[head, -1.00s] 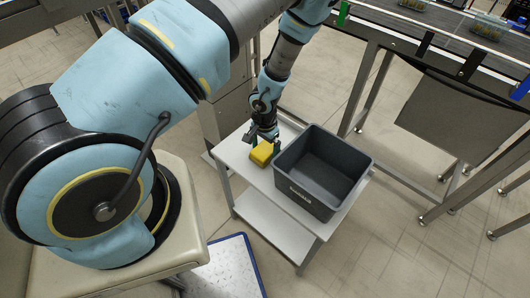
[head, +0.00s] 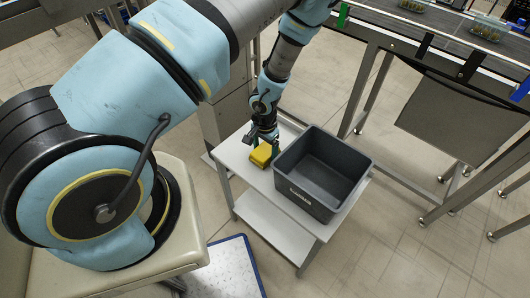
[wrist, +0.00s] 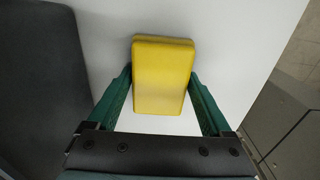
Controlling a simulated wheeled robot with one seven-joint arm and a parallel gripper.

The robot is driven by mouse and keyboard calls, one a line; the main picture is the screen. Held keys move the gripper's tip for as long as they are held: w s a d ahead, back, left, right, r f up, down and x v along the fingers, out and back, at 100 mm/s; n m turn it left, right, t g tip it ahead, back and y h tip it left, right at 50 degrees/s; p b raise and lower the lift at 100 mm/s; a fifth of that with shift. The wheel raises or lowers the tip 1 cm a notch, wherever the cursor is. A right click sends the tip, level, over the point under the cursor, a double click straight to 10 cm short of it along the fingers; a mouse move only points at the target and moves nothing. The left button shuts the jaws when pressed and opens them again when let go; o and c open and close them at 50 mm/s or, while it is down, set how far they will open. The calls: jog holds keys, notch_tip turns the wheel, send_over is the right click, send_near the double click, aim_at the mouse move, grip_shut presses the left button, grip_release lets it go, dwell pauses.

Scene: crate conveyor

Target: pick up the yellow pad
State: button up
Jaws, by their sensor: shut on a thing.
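The yellow pad (head: 260,155) is a small block with rounded edges on the white table (head: 235,160), left of the grey crate. In the wrist view the yellow pad (wrist: 162,75) sits between the green fingers of my gripper (wrist: 160,85). The fingers touch its two long sides, and the gripper is shut on it. In the head view my gripper (head: 263,143) reaches down to the pad from above. I cannot tell whether the pad is clear of the tabletop.
The empty grey crate (head: 365,165) stands on the table right beside the pad. A conveyor (head: 450,35) with small clear crates (head: 488,28) runs at the back right. A blue-edged white platform (head: 235,265) lies low at the front.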

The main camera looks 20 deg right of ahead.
aim_at(265, 150)
notch_tip(265, 150, up, 10)
jog(key=shift+p, duration=1.25)
